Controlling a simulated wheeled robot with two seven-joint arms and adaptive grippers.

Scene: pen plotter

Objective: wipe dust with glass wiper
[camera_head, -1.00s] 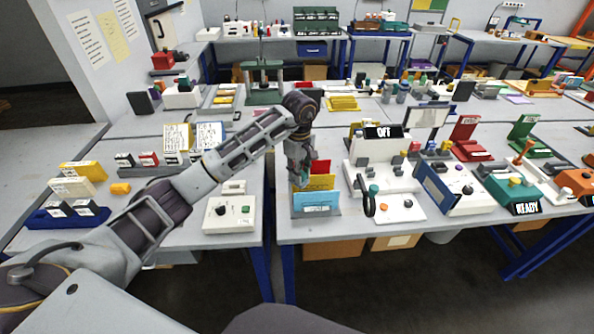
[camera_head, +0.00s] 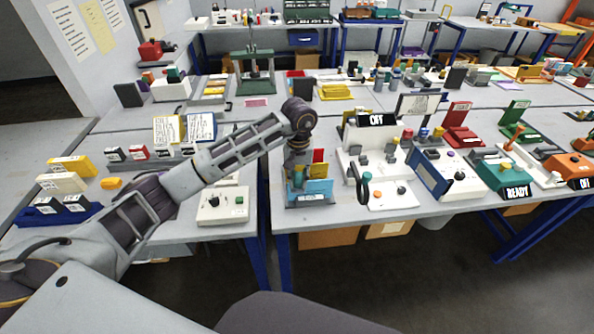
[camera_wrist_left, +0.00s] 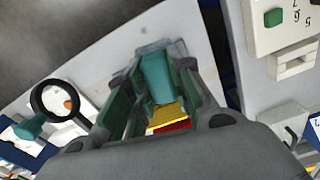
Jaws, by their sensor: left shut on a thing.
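My left gripper (camera_head: 298,178) is at the front edge of the middle table, at the left part of a small stand with blue, yellow and red cards (camera_head: 318,186). In the left wrist view the gripper (camera_wrist_left: 158,88) is shut on a teal piece (camera_wrist_left: 157,76). The yellow card (camera_wrist_left: 166,117) and the red card (camera_wrist_left: 176,127) show just below it there. I cannot tell from its visible part whether the teal piece is the glass wiper. I cannot make out any dust. My right gripper is not in view.
A white device with a black ring (camera_head: 364,186) stands close to the right of the stand. A white box with knobs (camera_head: 222,206) stands on the left table, across a narrow gap. A blue and white device (camera_head: 446,178) stands further right.

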